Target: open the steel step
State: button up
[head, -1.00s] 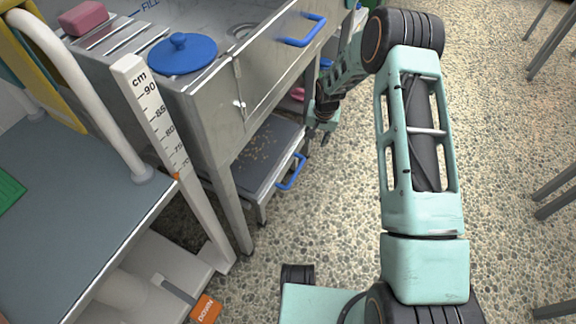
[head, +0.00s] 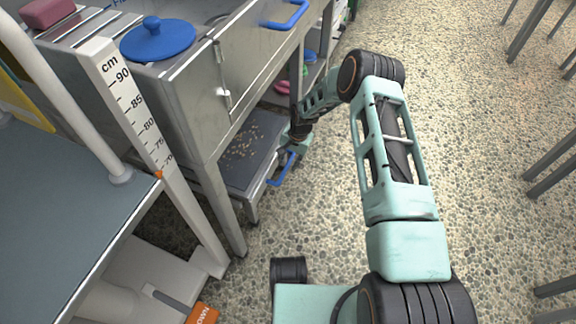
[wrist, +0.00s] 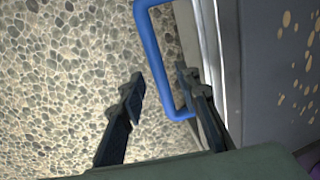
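The steel step (head: 228,180) is a low, dark-topped tray under the steel tub, with brown crumbs on top. Its blue handle (head: 281,172) is on the side facing the open floor. In the wrist view the step's grey edge (wrist: 232,60) is at right and the blue handle (wrist: 155,50) hangs down the middle. My gripper (wrist: 162,80) is open, one finger on each side of the handle's long bar in the picture, with the right finger over the handle's loop. I see a gap at the left finger; contact at the right one I cannot tell.
The steel tub (head: 190,95) with another blue handle (head: 285,14) and a blue lid (head: 157,40) stands above the step. A height ruler (head: 125,95) and a blue-grey table (head: 50,200) are at left. Pebbled floor (head: 470,130) is free at right; grey legs (head: 555,180) stand beyond.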

jog(key=shift+a+f, duration=0.1)
jog(key=shift+f, duration=0.25)
jog(key=shift+c, duration=0.4)
grip_shut()
